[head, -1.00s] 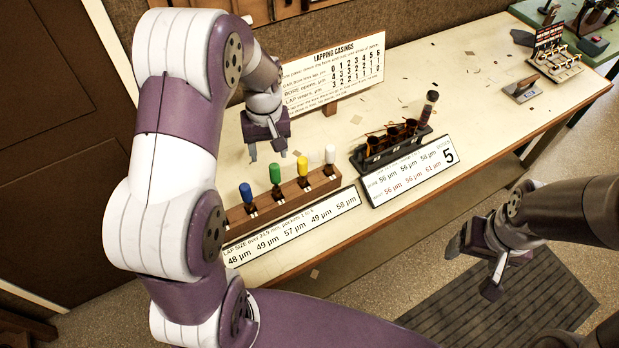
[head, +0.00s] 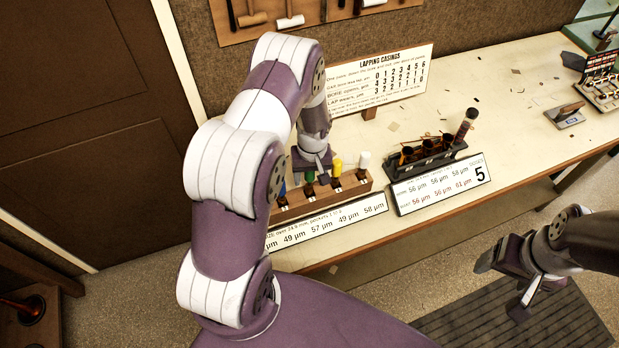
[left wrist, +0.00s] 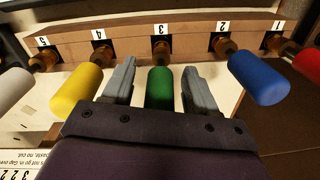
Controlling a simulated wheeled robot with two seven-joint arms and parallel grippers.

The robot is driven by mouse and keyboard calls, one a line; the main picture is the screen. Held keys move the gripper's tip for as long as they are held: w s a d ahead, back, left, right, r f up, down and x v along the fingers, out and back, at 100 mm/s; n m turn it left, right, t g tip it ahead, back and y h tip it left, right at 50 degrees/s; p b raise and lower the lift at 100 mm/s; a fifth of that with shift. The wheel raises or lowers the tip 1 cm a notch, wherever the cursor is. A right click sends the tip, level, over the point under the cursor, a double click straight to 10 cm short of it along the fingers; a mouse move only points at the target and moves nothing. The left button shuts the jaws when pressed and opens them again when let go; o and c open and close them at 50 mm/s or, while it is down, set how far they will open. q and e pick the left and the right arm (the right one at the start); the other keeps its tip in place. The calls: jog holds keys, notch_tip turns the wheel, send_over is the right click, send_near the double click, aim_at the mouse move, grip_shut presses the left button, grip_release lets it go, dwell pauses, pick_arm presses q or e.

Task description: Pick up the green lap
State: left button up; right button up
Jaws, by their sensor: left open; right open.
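The green lap (head: 310,177) stands in the wooden rack (head: 350,186), partly hidden by my left gripper in the head view. In the left wrist view its green handle (left wrist: 160,88) lies between the two fingers of my left gripper (left wrist: 160,86), at the pocket marked 3. The fingers are open, with a visible gap on each side of the handle. My right gripper (head: 504,284) is open and empty, off the table's front edge at the right.
The yellow lap (left wrist: 77,90) and blue lap (left wrist: 258,78) stand close outside the fingers. A white lap (left wrist: 13,88) and a red lap (left wrist: 309,62) are further out. A dark rack of casings (head: 432,156) stands to the right. The lapping sign (head: 382,82) stands behind.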

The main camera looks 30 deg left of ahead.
pick_arm(q)
grip_shut()
jog(key=shift+r, duration=0.15)
